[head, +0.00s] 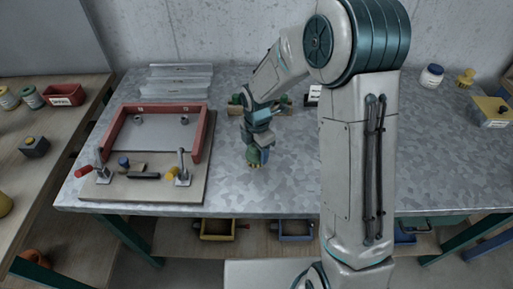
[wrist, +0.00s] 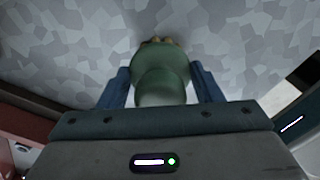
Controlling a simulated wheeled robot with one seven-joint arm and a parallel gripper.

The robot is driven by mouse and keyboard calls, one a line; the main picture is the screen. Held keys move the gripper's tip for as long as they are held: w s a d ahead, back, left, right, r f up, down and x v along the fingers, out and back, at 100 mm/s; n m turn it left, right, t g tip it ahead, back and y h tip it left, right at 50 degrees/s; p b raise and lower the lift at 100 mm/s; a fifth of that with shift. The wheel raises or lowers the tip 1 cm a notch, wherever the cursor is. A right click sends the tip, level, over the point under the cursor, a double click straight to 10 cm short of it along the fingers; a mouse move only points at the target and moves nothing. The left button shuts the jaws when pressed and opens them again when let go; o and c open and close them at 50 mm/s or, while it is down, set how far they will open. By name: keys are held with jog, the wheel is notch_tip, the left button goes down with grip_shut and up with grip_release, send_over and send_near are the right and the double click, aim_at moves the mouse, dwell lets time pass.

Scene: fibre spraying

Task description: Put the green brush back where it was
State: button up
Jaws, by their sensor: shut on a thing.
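The green brush (head: 253,156) is in my gripper (head: 258,150), with its yellowish bristles pointing down at the metal tabletop. In the wrist view the brush's rounded green body (wrist: 162,70) sits between the two blue fingers of my gripper (wrist: 161,88), which are shut on it. The bristles show just past the body, close to the grey surface. I cannot tell whether they touch it. My wrist hides part of the brush in the head view.
A red-sided frame fixture (head: 196,135) with clamps stands on the left of the metal table (head: 290,180). A low green-and-red item (head: 236,104) lies behind my wrist, partly hidden. A white jar (head: 432,76) and yellow brush (head: 465,77) stand at back right. Tabletop around the brush is clear.

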jog(key=shift+f, duration=0.2)
jog(key=o, duration=0.9)
jog(key=shift+o, duration=0.2)
jog(key=shift+r, duration=0.15)
